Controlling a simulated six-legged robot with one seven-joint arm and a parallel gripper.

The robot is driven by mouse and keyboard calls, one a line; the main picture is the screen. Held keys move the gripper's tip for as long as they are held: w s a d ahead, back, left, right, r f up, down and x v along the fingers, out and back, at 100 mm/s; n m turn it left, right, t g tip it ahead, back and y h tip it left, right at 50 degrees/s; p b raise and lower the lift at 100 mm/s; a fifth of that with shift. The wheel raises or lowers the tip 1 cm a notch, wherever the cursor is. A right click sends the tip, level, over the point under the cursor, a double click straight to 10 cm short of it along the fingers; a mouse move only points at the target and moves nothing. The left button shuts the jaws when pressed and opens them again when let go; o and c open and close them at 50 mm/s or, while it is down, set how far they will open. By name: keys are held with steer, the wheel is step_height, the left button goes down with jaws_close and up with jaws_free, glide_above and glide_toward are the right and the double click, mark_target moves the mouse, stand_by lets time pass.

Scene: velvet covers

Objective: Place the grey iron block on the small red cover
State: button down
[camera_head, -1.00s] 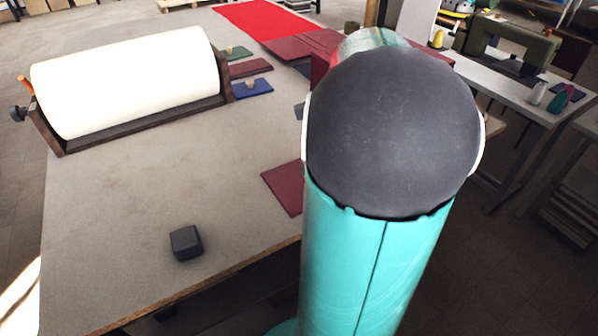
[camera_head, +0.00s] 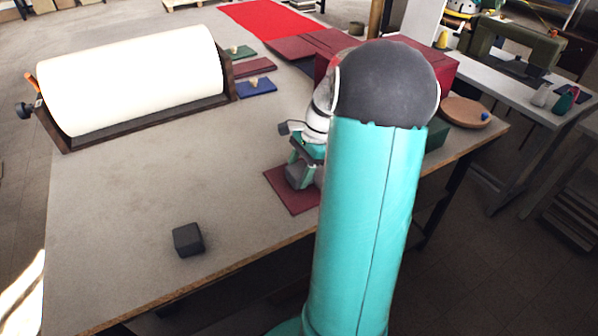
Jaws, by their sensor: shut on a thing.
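My gripper (camera_head: 301,172) is at the middle of the table, left of my teal arm link. It is shut on a grey block (camera_head: 296,178), small and partly covered by the fingers. The block is over a small dark red cover (camera_head: 285,200) lying flat on the table. Whether the block touches the cover is hard to tell. My arm hides the cover's right part. A separate dark grey block (camera_head: 187,239) with rounded edges sits on the table near the front left.
A large white roll (camera_head: 135,80) in a dark cradle stands at the back left. Beside it lie small green, red and blue pieces (camera_head: 256,87) with knobs. A bright red cloth (camera_head: 268,20) and a dark red box (camera_head: 445,68) are farther back. The table's front left is mostly clear.

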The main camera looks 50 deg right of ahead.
steer(key=shift+f, duration=0.2)
steer(key=shift+f, duration=0.15)
steer(key=c, duration=0.5)
jaws_free()
steer(key=v, duration=1.2)
steer(key=w+a+r+n+h, duration=0.1)
steer(key=a+r+n+h, duration=0.3)
steer(key=a, duration=0.7)
steer(key=a+r+n, duration=0.2)
steer(key=a+n, duration=0.4)
steer(key=a, duration=0.4)
steer(key=s+a+n+t, duration=0.1)
steer(key=s+a+n, duration=0.1)
steer(key=a+n, duration=0.2)
steer(key=s+a+n+t, duration=0.1)
steer(key=s+a+n, duration=0.2)
steer(key=a, duration=0.3)
steer(key=s+a+f+n+t, duration=0.1)
steer(key=s+a+n+t, duration=0.1)
steer(key=s+a+n, duration=0.1)
steer(key=shift+s+a+n, duration=0.15)
steer(key=shift+a+n, duration=0.65)
steer(key=shift+a, duration=0.2)
